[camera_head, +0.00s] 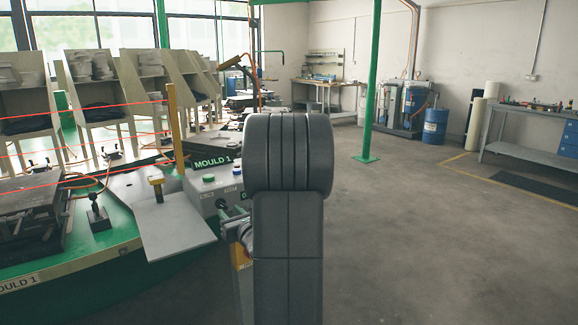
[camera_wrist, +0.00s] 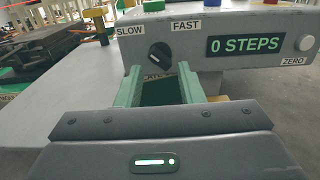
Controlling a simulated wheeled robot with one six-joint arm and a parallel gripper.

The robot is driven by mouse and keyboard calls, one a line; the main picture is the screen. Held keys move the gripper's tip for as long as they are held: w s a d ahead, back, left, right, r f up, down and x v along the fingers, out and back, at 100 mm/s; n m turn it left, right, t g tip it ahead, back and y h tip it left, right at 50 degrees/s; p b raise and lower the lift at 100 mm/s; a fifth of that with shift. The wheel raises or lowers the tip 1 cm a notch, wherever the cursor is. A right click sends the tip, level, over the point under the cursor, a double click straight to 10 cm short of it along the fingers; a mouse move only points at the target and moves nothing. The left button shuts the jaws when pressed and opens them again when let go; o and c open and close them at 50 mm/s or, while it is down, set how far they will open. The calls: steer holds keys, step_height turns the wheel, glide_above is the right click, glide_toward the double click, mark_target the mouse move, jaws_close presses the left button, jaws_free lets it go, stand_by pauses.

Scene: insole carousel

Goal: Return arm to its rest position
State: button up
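My dark grey arm (camera_head: 288,200) stands upright in the middle of the head view and hides part of the control box. My gripper (camera_wrist: 159,82) shows in the wrist view with its two green fingers apart and nothing between them. Beyond the fingertips is a black dial (camera_wrist: 159,54) on the grey control box (camera_wrist: 235,18), between the labels SLOW and FAST. The fingers look apart from the dial, though the exact gap is hard to tell. The box's display (camera_wrist: 247,45) reads 0 STEPS. In the head view my gripper is mostly hidden behind my arm.
The green carousel (camera_head: 110,245) with a mould (camera_head: 28,212) and a grey plate (camera_head: 172,228) lies to the left, near the control box (camera_head: 205,190). Racks (camera_head: 95,100) stand behind red lines. A green post (camera_head: 372,80) rises at the back. The floor (camera_head: 440,240) to the right is clear.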

steer(key=v, duration=0.8)
steer(key=shift+s, duration=0.15)
steer(key=shift+d, duration=0.1)
